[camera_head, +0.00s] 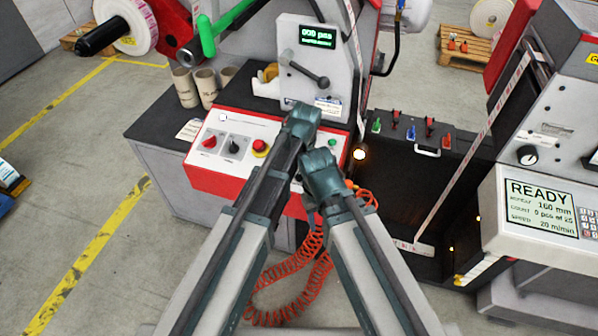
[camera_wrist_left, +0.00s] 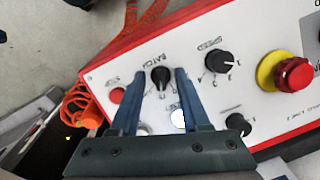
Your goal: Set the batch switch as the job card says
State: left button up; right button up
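The batch switch (camera_wrist_left: 160,78) is a black knob on the white control panel (camera_wrist_left: 250,35) in the left wrist view, with the word BATCH beside it. My left gripper (camera_wrist_left: 160,73) is open, with one finger on each side of the knob and a visible gap around it. I cannot make out its setting marks. In the head view my left gripper (camera_head: 303,117) is over the right part of the panel (camera_head: 222,125) and hides the switch. My right gripper (camera_head: 322,165) is just below it, at the panel's front; its fingers are unclear. A small printed card (camera_head: 188,130) lies left of the panel, unreadable.
A speed knob (camera_wrist_left: 219,60), a red stop button (camera_wrist_left: 117,95) and a yellow-ringed red emergency button (camera_wrist_left: 293,74) are close by. An orange coiled hose (camera_head: 300,285) hangs below the panel. A screen (camera_head: 540,210) at right reads READY, 0 pcs of 25.

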pick_arm(q)
jog(key=shift+r, duration=0.1)
pick_arm(e)
jog(key=shift+r, duration=0.1)
pick_arm(q)
notch_tip(320, 180, up, 14)
jog(key=d+p, duration=0.1)
jog(key=p, duration=1.2)
jog(key=shift+s+f+p, duration=0.25)
jog(key=shift+s+p, duration=0.1)
jog(key=shift+p, duration=0.05)
pick_arm(e)
notch_tip(320, 180, up, 14)
jog(key=d, duration=0.1)
jog(key=shift+s+d+f, duration=0.2)
jog(key=shift+s+d, duration=0.05)
